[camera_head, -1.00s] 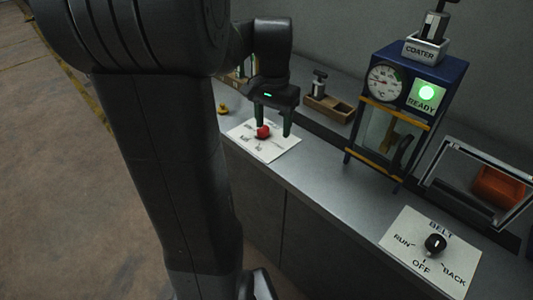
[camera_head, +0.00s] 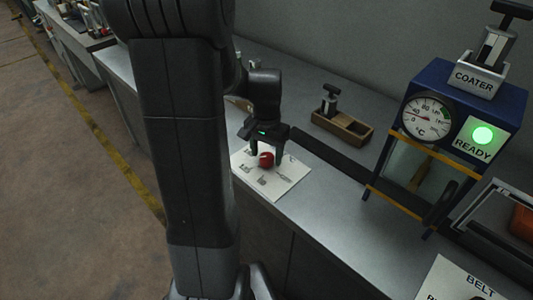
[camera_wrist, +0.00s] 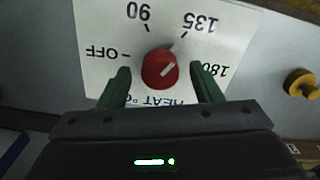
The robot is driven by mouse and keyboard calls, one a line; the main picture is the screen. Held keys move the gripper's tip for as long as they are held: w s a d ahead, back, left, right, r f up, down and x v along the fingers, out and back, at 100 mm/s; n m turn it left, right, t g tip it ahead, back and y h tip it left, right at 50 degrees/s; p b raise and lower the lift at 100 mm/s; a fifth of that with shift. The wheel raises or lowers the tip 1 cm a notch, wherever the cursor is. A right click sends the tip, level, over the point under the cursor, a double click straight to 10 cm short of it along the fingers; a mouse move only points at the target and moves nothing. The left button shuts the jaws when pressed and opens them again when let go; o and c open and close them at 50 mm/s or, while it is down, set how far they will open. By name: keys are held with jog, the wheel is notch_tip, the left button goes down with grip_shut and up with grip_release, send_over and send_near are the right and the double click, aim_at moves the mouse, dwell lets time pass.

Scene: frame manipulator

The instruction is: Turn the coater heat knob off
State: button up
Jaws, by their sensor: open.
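The red heat knob (camera_head: 266,159) sits on a white card (camera_head: 292,178) on the counter. The upside-down labels on the card (camera_wrist: 222,35) read OFF at left, 90 and 135 above, 180 at right. My gripper (camera_head: 266,154) is open above the card, fingers on either side of the knob. In the wrist view my gripper (camera_wrist: 160,76) shows gaps between both green fingers and the knob.
The blue coater (camera_head: 458,101) with a dial (camera_head: 426,118) and green READY lamp (camera_head: 482,135) stands to the right. A wooden tray (camera_head: 342,128) lies behind the card. A yellow knob (camera_wrist: 301,84) is at the wrist view's right. The belt card (camera_head: 455,285) is partly cut off.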

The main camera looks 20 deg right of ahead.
jog(key=shift+f, duration=0.2)
jog(key=c, duration=1)
